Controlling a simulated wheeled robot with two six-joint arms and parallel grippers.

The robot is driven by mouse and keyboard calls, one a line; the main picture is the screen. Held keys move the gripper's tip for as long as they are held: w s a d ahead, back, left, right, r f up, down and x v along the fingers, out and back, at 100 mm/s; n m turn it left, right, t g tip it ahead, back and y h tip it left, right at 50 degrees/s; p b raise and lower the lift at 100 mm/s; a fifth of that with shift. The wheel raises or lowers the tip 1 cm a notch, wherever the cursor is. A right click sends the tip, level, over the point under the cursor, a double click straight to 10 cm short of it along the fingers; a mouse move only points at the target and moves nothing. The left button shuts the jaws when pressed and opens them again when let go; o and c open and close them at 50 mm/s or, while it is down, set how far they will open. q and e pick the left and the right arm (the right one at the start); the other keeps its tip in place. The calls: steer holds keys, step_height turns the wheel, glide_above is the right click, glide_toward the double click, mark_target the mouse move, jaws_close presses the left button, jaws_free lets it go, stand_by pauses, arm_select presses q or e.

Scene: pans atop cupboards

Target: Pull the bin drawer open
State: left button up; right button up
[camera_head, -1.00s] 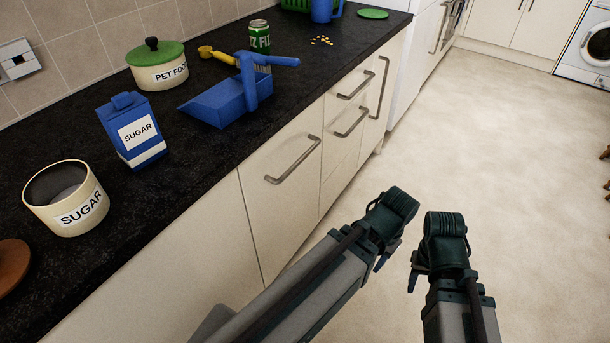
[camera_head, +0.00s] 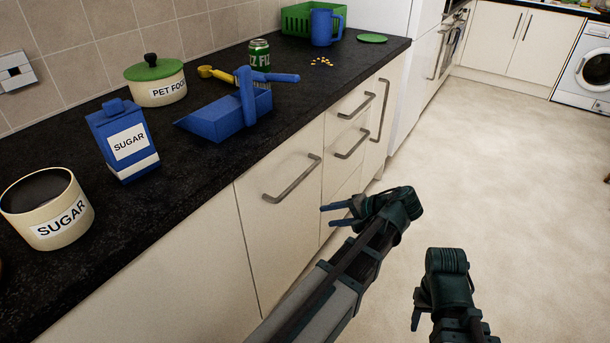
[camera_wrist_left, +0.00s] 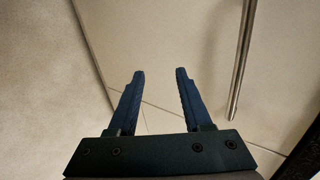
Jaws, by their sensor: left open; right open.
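A cream cupboard front (camera_head: 270,235) with a slanting metal bar handle (camera_head: 292,180) stands below the counter; it appears to be the bin drawer and looks closed. My left gripper (camera_head: 326,215) is open and empty, its fingers pointing left toward this front, to the right of and below the handle. In the left wrist view the two fingers (camera_wrist_left: 160,74) are apart with nothing between them, and a metal bar handle (camera_wrist_left: 240,65) lies to their right, outside the jaws. My right gripper (camera_head: 416,319) is open, pointing down at the lower right, partly hidden by its own arm.
Smaller drawers with handles (camera_head: 352,143) sit beyond this front. The black counter (camera_head: 190,185) holds a blue dustpan (camera_head: 215,122), a sugar box (camera_head: 126,140), a sugar pot (camera_head: 48,215), a pet food pot (camera_head: 158,85) and a can (camera_head: 259,56). The floor (camera_head: 510,180) at right is clear.

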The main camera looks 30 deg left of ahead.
mark_target(307, 175)
arm_select(q)
steer(key=w+d+r+y, duration=0.2)
steer(key=w+r+y, duration=0.25)
steer(key=r, duration=0.45)
steer(key=shift+y, duration=0.25)
steer(key=b+x, duration=0.2)
steer(key=x, duration=1.2)
steer(key=shift+w+b, duration=0.1)
steer(key=shift+b, duration=0.3)
jaws_close()
steer(key=shift+t, duration=0.4)
